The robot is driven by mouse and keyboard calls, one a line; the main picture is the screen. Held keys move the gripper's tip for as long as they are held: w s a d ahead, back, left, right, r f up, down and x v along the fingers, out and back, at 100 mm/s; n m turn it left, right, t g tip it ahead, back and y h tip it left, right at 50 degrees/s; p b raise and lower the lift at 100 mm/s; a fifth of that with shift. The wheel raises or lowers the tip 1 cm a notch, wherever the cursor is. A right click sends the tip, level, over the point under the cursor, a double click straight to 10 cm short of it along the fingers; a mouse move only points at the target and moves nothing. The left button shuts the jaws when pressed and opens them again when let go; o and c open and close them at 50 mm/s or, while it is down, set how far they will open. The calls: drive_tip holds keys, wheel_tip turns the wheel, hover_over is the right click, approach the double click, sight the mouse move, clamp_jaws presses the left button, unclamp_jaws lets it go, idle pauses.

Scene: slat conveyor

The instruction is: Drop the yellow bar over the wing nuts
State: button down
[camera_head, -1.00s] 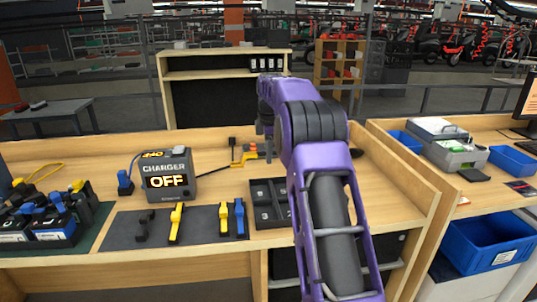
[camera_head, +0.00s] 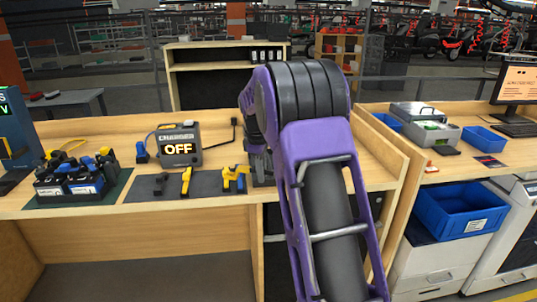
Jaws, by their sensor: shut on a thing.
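My gripper (camera_head: 257,168) is mostly hidden behind my purple forearm. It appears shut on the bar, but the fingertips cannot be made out. Black batteries (camera_head: 82,182) with blue and yellow tops stand on a green mat at the left of the bench. The wing nuts are too small to tell apart there. The bar is well to the right of the batteries.
A black clamp (camera_head: 161,184) and a yellow one (camera_head: 186,181) stand on that mat. A blue plug (camera_head: 141,152) is left of the charger. Blue bins (camera_head: 455,212) are at the right.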

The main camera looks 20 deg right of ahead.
drive_tip(key=s+a+f+m+g, duration=0.1)
drive_tip(key=s+a+f+m, duration=0.3)
drive_tip(key=s, duration=0.4)
drive_tip(key=s+a+f+m, duration=0.4)
drive_tip(key=s+a+m, duration=0.1)
drive_tip(key=s, duration=0.4)
drive_tip(key=shift+f+m+g+h, duration=0.25)
drive_tip(key=shift+m+g+h, duration=0.15)
drive_tip(key=shift+m, duration=0.5)
drive_tip(key=shift+a, duration=0.1)
